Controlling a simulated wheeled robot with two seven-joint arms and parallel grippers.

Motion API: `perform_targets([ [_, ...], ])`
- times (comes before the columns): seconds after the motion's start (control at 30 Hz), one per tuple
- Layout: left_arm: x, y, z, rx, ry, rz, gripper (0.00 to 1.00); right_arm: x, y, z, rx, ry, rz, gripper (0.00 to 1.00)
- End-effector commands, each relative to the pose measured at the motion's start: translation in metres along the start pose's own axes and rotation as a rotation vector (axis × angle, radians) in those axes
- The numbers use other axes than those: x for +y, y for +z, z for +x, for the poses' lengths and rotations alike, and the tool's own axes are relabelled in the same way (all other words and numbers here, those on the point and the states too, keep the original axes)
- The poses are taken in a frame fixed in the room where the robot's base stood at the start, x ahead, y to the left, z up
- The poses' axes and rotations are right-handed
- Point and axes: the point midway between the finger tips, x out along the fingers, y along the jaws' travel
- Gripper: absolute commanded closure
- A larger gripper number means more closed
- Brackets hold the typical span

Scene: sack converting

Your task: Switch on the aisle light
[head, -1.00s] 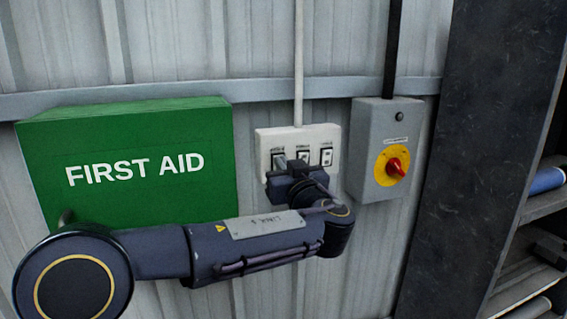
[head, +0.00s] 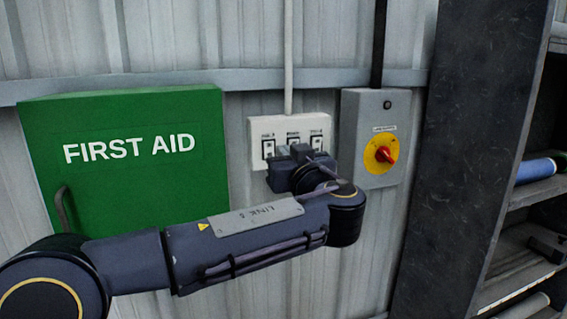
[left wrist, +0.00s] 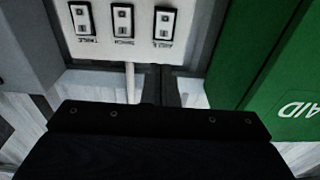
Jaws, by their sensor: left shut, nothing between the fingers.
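A white switch plate (head: 253,131) with three rocker switches is on the corrugated wall. The aisle switch (head: 268,148) is leftmost in the head view and clear of the gripper. In the left wrist view, which is upside down, the aisle switch (left wrist: 165,23) is rightmost, beside the bench and table switches. Its on or off position is too small to tell. My left gripper (head: 301,152) is shut and empty, in front of the plate's lower middle, covering part of the middle switch. Contact cannot be told. My right gripper is out of view.
A green first aid box (head: 130,185) is left of the plate. A grey isolator box (head: 361,110) with a red knob (head: 386,155) on a yellow disc stands close on the right. A dark post (head: 470,120) and shelves (head: 530,195) are farther right.

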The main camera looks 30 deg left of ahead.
Motion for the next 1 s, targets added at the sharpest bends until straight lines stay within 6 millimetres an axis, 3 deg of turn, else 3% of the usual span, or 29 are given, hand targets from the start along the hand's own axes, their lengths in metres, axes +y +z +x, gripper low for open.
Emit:
perform_targets([
  [0.2, 0.0, -0.007, -0.042, 0.0, 0.001, 0.0, 1.0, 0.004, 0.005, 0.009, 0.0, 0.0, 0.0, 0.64],
  [0.4, 0.0, -0.014, -0.068, -0.001, -0.001, 0.001, 1.0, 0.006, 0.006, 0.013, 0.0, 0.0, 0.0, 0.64],
  [1.0, -0.001, -0.016, -0.076, -0.002, -0.004, 0.002, 1.0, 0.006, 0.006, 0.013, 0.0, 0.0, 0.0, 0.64],
])
